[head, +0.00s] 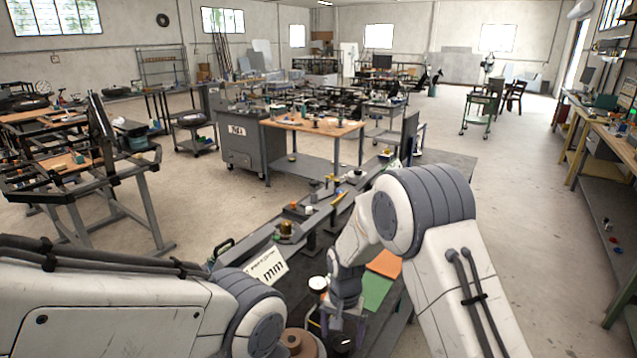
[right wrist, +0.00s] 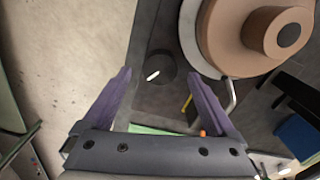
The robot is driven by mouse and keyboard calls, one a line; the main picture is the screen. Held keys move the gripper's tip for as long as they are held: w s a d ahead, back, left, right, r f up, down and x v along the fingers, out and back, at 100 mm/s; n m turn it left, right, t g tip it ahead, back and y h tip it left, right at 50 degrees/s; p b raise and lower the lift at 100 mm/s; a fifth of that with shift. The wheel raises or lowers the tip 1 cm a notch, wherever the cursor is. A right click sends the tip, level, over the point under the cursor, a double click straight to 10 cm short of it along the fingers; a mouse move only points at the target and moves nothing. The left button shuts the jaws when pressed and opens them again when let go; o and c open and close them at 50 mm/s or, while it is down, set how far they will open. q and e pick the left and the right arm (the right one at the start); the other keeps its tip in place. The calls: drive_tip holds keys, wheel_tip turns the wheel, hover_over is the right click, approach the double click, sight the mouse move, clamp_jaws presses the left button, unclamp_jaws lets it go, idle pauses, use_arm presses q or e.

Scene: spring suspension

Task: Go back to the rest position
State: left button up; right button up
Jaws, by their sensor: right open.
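My right gripper (head: 343,328) points down over the dark bench at the bottom middle of the head view. In the right wrist view its two purple fingers (right wrist: 160,78) stand wide apart with nothing between them. A round black knob-like piece (right wrist: 160,67) with a white mark lies below, near the line between the fingertips. A brown stepped round part (right wrist: 225,50) lies beside it; it also shows in the head view (head: 300,343). My left arm comes in from the left, but its gripper is out of view.
A green sheet (head: 376,290) and an orange sheet (head: 385,263) lie right of the gripper. A white card (head: 266,268) and a brass-coloured part (head: 286,228) stand along the bench. A wooden-topped table (head: 312,127) stands beyond. Open floor (head: 500,190) lies to the right.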

sight(341, 344)
wheel_tip(341, 344, down, 3)
drive_tip(key=shift+f+b, duration=0.15)
drive_tip(key=shift+b, duration=0.65)
drive_tip(key=shift+r+n+p, duration=0.25)
drive_tip(key=shift+n+p, duration=0.05)
use_arm(q)
drive_tip(key=shift+d+f, duration=0.1)
drive_tip(key=shift+f, duration=0.85)
use_arm(e)
drive_tip(key=shift+n, duration=0.4)
